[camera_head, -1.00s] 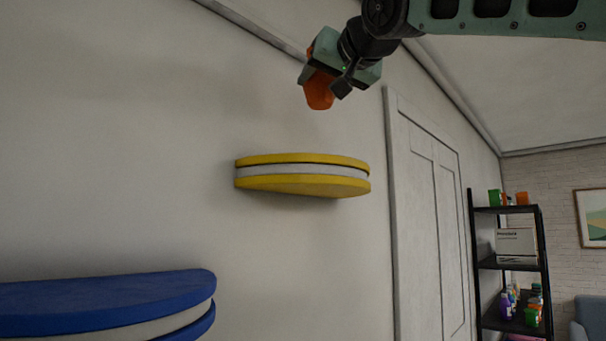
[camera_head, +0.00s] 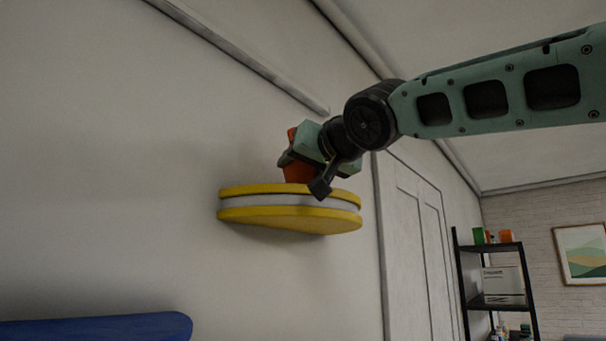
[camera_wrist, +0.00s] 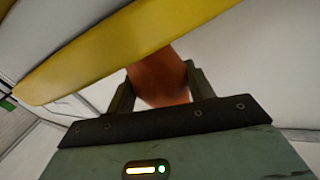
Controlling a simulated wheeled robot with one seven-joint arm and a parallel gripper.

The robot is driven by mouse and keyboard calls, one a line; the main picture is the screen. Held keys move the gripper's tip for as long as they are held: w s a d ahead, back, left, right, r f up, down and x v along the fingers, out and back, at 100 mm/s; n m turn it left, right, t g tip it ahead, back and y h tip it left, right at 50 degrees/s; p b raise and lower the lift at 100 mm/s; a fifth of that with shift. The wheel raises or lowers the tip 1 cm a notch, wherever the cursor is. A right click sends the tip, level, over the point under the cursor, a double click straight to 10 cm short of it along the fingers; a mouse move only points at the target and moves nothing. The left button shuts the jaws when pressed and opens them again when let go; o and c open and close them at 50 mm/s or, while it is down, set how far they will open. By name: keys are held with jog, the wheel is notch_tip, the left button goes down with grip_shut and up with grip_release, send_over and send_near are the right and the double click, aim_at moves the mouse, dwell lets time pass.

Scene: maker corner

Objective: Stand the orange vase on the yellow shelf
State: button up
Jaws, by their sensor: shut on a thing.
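The orange vase (camera_head: 298,172) is in my gripper (camera_head: 303,180), just above the yellow shelf (camera_head: 290,220) on the wall. In the head view the vase's lower end is at the shelf's top edge; I cannot tell whether it touches. The gripper covers much of the vase. In the wrist view the vase (camera_wrist: 158,76) sits between the two fingers of my gripper (camera_wrist: 158,88), with the shelf's yellow edge (camera_wrist: 110,55) running close beside it.
A blue shelf (camera_head: 95,328) is on the wall at lower left. A white door (camera_head: 410,240) is right of the yellow shelf. A black rack (camera_head: 490,247) with boxes stands further right. No other thing shows on the yellow shelf, though its top is hardly visible.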

jog(key=shift+f, duration=0.4)
jog(key=shift+f, duration=0.1)
jog(key=shift+f, duration=0.15)
jog(key=o, duration=1)
jog(key=shift+r, duration=0.35)
jog(key=b+v, duration=0.3)
jog(key=v, duration=0.9)
jog(key=shift+b, duration=0.3)
jog(key=shift+f, duration=0.1)
